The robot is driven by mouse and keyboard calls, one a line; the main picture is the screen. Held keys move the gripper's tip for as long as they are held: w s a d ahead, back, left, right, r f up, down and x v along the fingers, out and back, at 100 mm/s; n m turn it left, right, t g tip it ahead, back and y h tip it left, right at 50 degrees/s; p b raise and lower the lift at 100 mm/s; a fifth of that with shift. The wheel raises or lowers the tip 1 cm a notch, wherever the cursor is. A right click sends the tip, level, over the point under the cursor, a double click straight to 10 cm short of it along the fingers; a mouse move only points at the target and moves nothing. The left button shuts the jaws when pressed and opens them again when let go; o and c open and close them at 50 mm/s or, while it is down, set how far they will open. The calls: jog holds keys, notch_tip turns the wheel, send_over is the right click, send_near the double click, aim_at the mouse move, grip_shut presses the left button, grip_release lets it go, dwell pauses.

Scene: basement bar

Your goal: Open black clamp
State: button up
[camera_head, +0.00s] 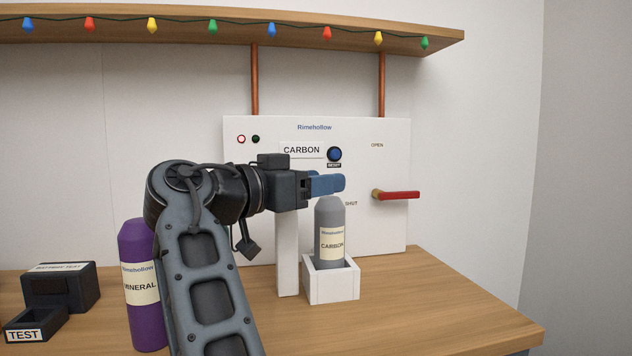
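My gripper (342,183) reaches in from the left, its blue fingers seen from the side just above the top of a grey bottle. I cannot tell whether the fingers are apart or together. The grey bottle (329,222), labelled CARBON, stands upright in a white square holder (332,287). A white post (287,262) stands beside the holder, its upper part hidden behind my gripper. I cannot make out a black clamp; my arm and gripper cover the area around the post's top.
A white panel (380,245) behind has a blue button (334,154) and a red lever (398,195) pointing right, between OPEN and SHUT. A purple MINERAL bottle (140,250) stands left of my arm. Black boxes (85,285) sit far left. The counter's right front (440,305) is clear.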

jog(key=s+d+r, duration=0.4)
jog(key=d+r, duration=0.7)
jog(key=shift+p, duration=0.35)
jog(key=shift+c, duration=0.2)
